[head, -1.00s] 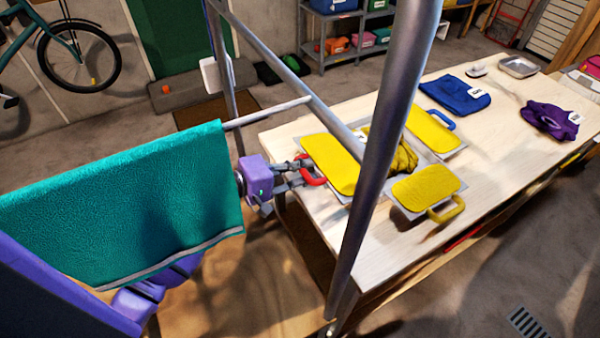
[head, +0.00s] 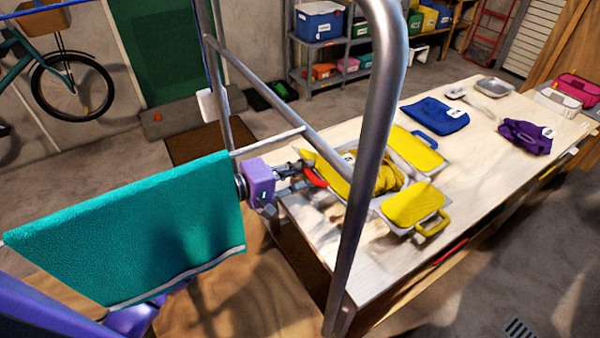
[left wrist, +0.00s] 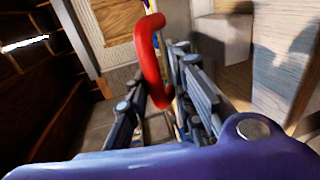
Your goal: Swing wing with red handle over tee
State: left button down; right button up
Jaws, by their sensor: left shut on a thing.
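The wing with the red handle (head: 326,164) shows as a narrow yellow face, tilted up at the left of the folding board on the wooden table. My left gripper (head: 302,172) is shut on its red handle (head: 315,178). The red handle (left wrist: 153,60) also shows between the fingers in the left wrist view. The mustard tee (head: 388,178) lies bunched in the middle of the board, partly hidden by a metal post. The wing with the blue handle (head: 415,150) and the wing with the yellow handle (head: 412,205) lie flat. My right gripper is not in view.
A metal rack post (head: 372,150) and rail stand close in front of the board. A teal towel (head: 130,230) hangs in front of my left arm. A blue folded garment (head: 435,116) and a purple garment (head: 526,137) lie farther along the table.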

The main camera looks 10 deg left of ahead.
pick_arm(q)
jog(key=shift+w+d+r, duration=0.1)
jog(key=shift+d+r, duration=0.05)
jog(key=c, duration=1.8)
grip_release()
jog(key=shift+o, duration=0.4)
jog(key=shift+w+d+f, duration=0.15)
jog(key=shift+w+f, duration=0.05)
jog(key=shift+s+a, duration=0.3)
jog(key=shift+a, duration=0.05)
jog(key=v, duration=1.1)
jog(key=shift+r, duration=0.15)
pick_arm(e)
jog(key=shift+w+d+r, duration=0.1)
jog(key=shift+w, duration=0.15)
pick_arm(q)
jog(key=shift+s, duration=0.15)
